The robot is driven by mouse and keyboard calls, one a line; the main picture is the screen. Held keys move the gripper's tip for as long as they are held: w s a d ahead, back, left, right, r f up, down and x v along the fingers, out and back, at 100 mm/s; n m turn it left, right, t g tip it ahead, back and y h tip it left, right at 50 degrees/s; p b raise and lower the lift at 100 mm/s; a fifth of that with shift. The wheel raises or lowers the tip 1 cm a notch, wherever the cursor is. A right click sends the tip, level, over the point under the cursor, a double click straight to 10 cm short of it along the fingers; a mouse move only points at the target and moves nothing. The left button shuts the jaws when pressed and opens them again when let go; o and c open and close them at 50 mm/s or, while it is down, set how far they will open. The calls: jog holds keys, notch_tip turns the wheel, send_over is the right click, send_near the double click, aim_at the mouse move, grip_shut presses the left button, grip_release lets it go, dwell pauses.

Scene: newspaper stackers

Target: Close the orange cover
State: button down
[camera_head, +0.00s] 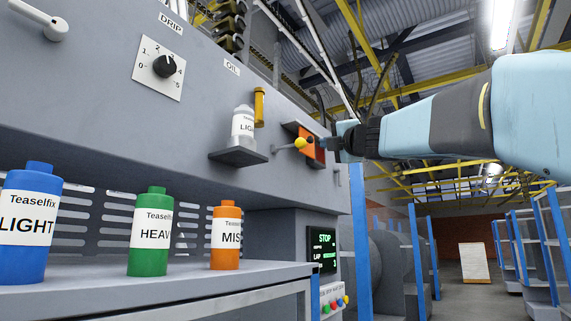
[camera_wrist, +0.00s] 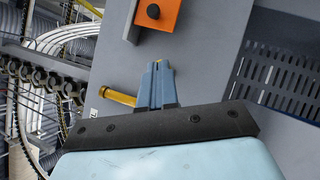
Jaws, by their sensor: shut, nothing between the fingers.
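The orange cover (camera_head: 310,149) is on the grey machine front, to the right of the yellow-knobbed lever (camera_head: 300,143). In the wrist view the orange cover (camera_wrist: 168,17) is cut off by the top edge and shows a black knob (camera_wrist: 153,11). How far the cover stands open is unclear. My gripper (camera_head: 333,143) is beside the cover's right side in the head view. In the wrist view its fingertips (camera_wrist: 158,66) are together and empty, below the cover in the picture with a visible gap. Whether they touch anything in depth is unclear.
A clear bottle (camera_head: 242,124) stands on a small shelf (camera_head: 238,157) beside a yellow cylinder (camera_head: 259,107). Blue (camera_head: 28,256), green (camera_head: 148,258) and orange (camera_head: 226,255) bottles stand on the lower ledge. A control screen (camera_head: 322,250) is below the cover. The aisle at right is open.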

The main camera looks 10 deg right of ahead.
send_near(312, 141)
jog(key=shift+n, duration=0.3)
jog(key=w+a, duration=0.1)
jog(key=w+a+r, duration=0.1)
jog(key=w, duration=0.1)
jog(key=w+a, duration=0.1)
jog(key=w, duration=0.1)
jog(key=shift+w+a+r, duration=0.1)
jog(key=shift+a+r, duration=0.15)
jog(key=shift+a, duration=0.05)
jog(key=shift+w+d+r, duration=0.15)
jog(key=shift+w+d, duration=0.05)
jog(key=shift+w, duration=0.05)
